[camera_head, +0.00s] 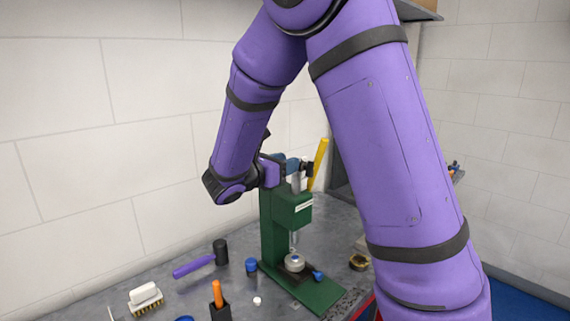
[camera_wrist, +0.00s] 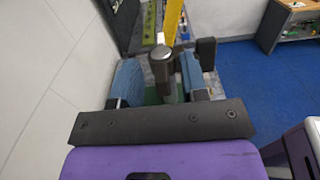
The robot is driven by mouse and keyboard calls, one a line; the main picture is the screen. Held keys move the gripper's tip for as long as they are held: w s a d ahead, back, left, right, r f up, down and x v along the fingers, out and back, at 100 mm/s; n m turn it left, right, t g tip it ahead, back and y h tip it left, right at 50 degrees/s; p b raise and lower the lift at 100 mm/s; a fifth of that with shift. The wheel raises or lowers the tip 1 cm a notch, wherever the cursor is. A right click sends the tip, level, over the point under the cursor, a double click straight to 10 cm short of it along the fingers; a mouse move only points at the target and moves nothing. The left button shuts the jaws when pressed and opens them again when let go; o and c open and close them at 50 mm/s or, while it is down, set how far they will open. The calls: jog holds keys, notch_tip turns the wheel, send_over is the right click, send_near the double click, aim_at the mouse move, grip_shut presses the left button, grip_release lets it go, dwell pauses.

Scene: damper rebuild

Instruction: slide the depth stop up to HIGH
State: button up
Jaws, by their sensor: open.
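The green press (camera_head: 278,215) stands on the bench with a grey post (camera_head: 296,182) rising from its top. In the wrist view a dark grey round-topped knob (camera_wrist: 162,62) on a grey post stands between my gripper's two blue fingers. I cannot tell whether this knob is the depth stop, and no HIGH mark is readable. My gripper (camera_wrist: 159,76) is open, with a finger on each side of the knob and gaps visible. In the head view my gripper (camera_head: 291,166) is at the top of the press. A black block (camera_wrist: 206,53) is just right of the right finger.
A yellow lever (camera_head: 319,163) rises beside the press, close to my gripper. The wall is close on the left.

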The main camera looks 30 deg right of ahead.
jog(key=s+a, duration=0.2)
jog(key=a, duration=0.8)
jog(key=shift+a, duration=0.3)
jog(key=s+d+r+m+g+y, duration=0.1)
jog(key=s+d+m+g+y, duration=0.1)
jog(key=s+d+m+y, duration=0.4)
jog(key=s+d+r+m+g+y, duration=0.2)
jog(key=s+m, duration=0.1)
jog(key=s, duration=0.5)
jog(key=s+a+r+m+t+y, duration=0.1)
jog(key=s+a+m+t+y, duration=0.1)
jog(key=s+m+t+y, duration=0.1)
jog(key=s+a+r+m+t+y, duration=0.1)
jog(key=s+a+m+t+y, duration=0.2)
jog(key=s+m+y, duration=0.3)
jog(key=shift+s+r+m+y, duration=0.35)
jog(key=shift+s+m, duration=0.75)
jog(key=shift+s, duration=0.25)
dwell(3.0)
